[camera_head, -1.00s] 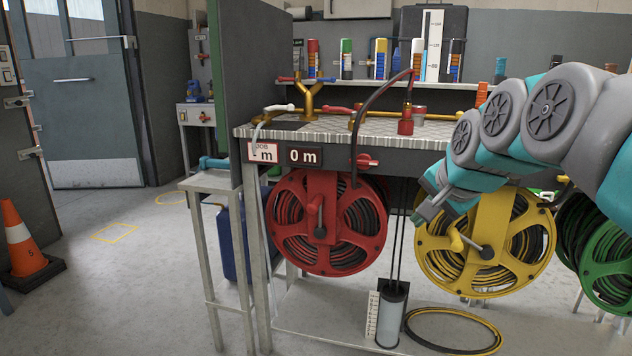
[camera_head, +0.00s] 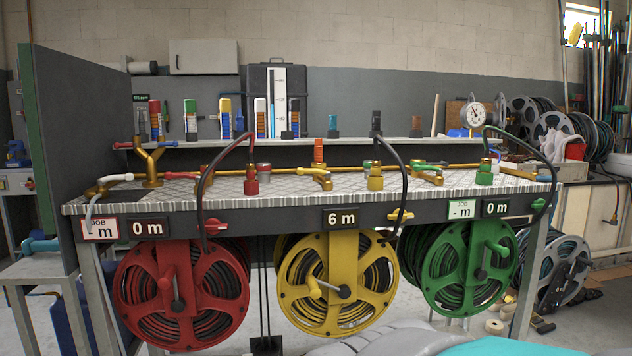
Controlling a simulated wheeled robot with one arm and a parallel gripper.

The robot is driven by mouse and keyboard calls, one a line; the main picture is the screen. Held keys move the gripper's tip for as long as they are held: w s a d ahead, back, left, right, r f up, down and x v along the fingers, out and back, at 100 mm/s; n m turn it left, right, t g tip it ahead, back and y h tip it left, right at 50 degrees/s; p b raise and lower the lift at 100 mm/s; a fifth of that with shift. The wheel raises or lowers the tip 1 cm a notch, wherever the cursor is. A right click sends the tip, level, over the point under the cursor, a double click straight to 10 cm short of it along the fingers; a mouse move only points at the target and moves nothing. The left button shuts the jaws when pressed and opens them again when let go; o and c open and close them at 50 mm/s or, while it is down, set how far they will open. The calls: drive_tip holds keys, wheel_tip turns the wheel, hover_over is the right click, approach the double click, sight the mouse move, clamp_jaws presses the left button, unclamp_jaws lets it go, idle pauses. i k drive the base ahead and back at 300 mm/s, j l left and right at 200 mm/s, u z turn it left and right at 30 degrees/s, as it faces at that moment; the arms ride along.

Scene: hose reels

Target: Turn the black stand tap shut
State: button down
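Brass taps with coloured levers stand along the checker-plate bench top (camera_head: 340,188). A Y-shaped brass stand (camera_head: 152,165) at the left carries a red lever and a blue lever. More brass taps stand at the right end, partly behind the green hose coupling (camera_head: 485,174) and a black hose. I cannot clearly pick out a black lever among them, nor tell whether such a tap is open. My gripper is out of view; only grey and teal parts of my arm show at the bottom edge.
Red (camera_head: 180,293), yellow (camera_head: 337,282) and green (camera_head: 460,268) hose reels hang under the bench. The yellow reel's display (camera_head: 345,219) reads 6 m. A dark upright panel (camera_head: 75,150) closes off the left end. Black hoses arch above the bench top.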

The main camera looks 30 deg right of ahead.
sight(536, 167)
drive_tip(key=z, duration=2)
